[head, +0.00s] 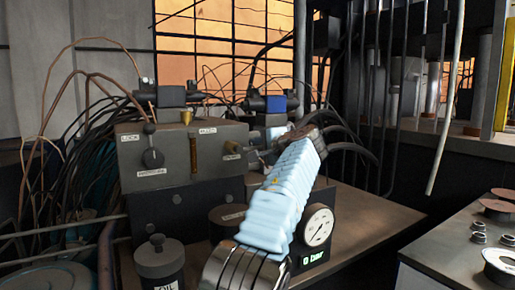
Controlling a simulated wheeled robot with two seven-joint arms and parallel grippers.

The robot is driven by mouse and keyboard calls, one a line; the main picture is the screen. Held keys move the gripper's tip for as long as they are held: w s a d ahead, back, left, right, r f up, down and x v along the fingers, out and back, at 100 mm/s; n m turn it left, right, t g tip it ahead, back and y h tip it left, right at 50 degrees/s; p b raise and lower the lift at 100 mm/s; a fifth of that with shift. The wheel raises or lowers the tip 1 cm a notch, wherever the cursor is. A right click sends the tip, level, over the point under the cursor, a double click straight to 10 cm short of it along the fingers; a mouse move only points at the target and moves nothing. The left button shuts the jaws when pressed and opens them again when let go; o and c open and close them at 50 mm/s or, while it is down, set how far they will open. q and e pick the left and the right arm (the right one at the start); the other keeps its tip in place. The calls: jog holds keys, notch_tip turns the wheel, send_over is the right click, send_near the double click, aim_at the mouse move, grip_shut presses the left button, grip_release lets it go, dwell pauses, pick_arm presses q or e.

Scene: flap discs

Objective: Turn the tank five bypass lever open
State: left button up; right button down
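A grey control box (183,165) stands left of centre with small labels that are mostly too small to read. A black lever with a round knob (152,150) is on its left front face, roughly upright. I cannot tell which part is the tank five bypass lever. My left arm, in a pale blue ribbed sleeve, reaches up from the bottom centre. My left gripper (305,133) is at its far end, right of the box; its fingers are too obscured to read. My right gripper is out of view.
A round white gauge (319,225) and a green display reading about 0 bar (313,257) are right of my sleeve. Cables and hoses crowd the left and back. A dark lidded canister (160,262) stands at front left. The brown tabletop (370,222) is clear at right.

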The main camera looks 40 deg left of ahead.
pick_arm(q)
jog(key=shift+o, duration=1.4)
jog(key=shift+w+d+f, duration=0.1)
jog(key=shift+w+d, duration=0.2)
jog(key=shift+d, duration=0.05)
jog(key=shift+s+a, duration=0.15)
jog(key=b+v, duration=0.3)
jog(key=v, duration=1)
jog(key=shift+d, duration=0.35)
jog(key=shift+s, duration=0.1)
